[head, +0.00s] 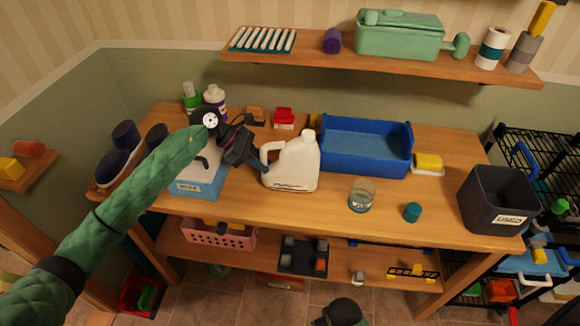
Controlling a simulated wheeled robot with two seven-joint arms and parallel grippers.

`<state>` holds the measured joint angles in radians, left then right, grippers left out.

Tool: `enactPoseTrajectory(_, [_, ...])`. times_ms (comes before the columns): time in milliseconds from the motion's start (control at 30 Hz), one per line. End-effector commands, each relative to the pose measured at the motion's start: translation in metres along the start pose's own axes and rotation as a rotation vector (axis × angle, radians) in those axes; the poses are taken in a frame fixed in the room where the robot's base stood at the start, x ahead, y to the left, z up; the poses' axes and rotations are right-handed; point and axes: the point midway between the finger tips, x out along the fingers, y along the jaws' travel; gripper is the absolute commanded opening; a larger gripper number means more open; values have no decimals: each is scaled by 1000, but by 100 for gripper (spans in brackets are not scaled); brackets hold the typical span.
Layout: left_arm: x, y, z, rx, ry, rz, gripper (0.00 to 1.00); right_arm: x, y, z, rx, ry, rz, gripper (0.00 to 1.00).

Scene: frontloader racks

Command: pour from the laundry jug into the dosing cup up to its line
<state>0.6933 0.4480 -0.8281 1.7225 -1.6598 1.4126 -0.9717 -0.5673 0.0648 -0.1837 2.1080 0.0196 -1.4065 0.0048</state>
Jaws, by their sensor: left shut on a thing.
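The white laundry jug (297,165) is near the middle of the wooden bench, about upright, with its handle toward the left. My left gripper (259,165) reaches in from the left and is shut on the jug at its handle side. I cannot tell whether the jug's base touches the bench. The clear dosing cup (362,196) stands upright to the right of the jug, nearer the front edge. Its line and contents are too small to read. A teal cap (412,212) sits right of the cup.
A blue bin (366,170) stands behind the cup, with a yellow sponge (428,161) beside it. A dark "USED" bin (497,200) is at the right end. A blue-and-white box (202,183) is under my left arm. The bench front between jug and cup is clear.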

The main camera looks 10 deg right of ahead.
Motion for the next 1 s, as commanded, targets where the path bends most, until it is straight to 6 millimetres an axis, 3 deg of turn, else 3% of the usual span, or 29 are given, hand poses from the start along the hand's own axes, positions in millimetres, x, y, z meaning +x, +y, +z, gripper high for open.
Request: enactPoseTrajectory(1000, [-27,0,28,2,0,1,0,-1,0,-3,0,5,1,36])
